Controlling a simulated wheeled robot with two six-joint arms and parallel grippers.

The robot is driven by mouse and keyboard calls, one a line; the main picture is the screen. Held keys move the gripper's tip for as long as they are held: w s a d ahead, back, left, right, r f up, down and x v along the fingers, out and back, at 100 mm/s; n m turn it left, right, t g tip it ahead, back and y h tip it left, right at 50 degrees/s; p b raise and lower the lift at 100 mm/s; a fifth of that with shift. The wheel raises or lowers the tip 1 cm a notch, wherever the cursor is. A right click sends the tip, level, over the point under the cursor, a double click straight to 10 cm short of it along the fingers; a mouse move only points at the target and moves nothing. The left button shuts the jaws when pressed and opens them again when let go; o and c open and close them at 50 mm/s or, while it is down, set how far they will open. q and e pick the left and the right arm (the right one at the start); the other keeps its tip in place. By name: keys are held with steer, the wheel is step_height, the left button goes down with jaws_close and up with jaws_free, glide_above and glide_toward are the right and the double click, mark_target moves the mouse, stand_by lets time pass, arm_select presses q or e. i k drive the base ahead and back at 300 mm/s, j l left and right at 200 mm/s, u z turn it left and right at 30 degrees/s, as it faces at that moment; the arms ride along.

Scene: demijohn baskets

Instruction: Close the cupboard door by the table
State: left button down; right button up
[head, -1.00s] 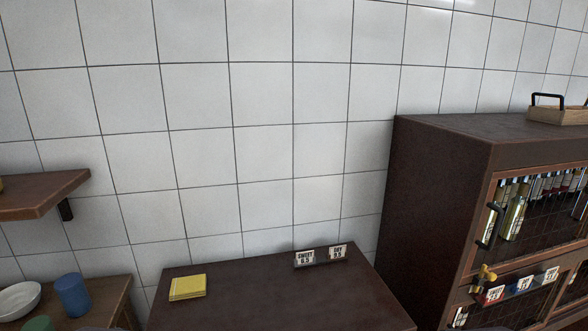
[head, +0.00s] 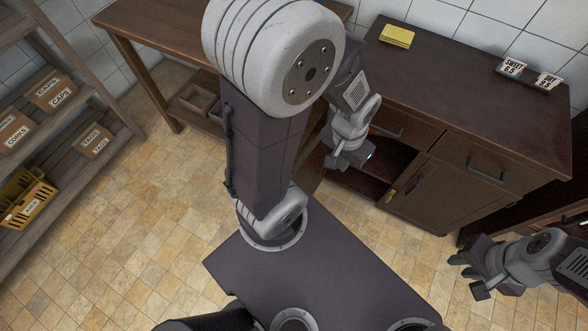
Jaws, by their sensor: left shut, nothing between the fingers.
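The dark brown cupboard (head: 459,181) stands against the tiled wall. Its left compartment (head: 385,166) is open and shows a shelf inside. A brown panel (head: 311,172), which looks like its swung-out door, shows only partly between my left arm and gripper; the rest is hidden. The right door (head: 432,197) is shut. My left gripper (head: 338,165) is shut and empty, pointing down in front of the open compartment, close to the panel. I cannot tell whether it touches the panel. My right gripper (head: 467,276) is open and empty, over the floor at right.
A yellow pad (head: 397,37) and small price signs (head: 513,67) lie on the cupboard top. A wooden table (head: 150,38) stands to the left. A shelf rack (head: 72,115) with boxes is at far left. The tiled floor (head: 150,215) between is clear.

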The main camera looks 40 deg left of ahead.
mark_target(307, 173)
steer(key=k+j+z, duration=0.25)
steer(key=k+j, duration=0.65)
steer(key=j, duration=0.15)
steer(key=i+j, duration=0.1)
steer(key=j, duration=0.3)
steer(key=i+j+z, duration=0.1)
steer(key=j, duration=0.35)
steer(key=i+j+z, duration=0.1)
steer(key=j, duration=0.3)
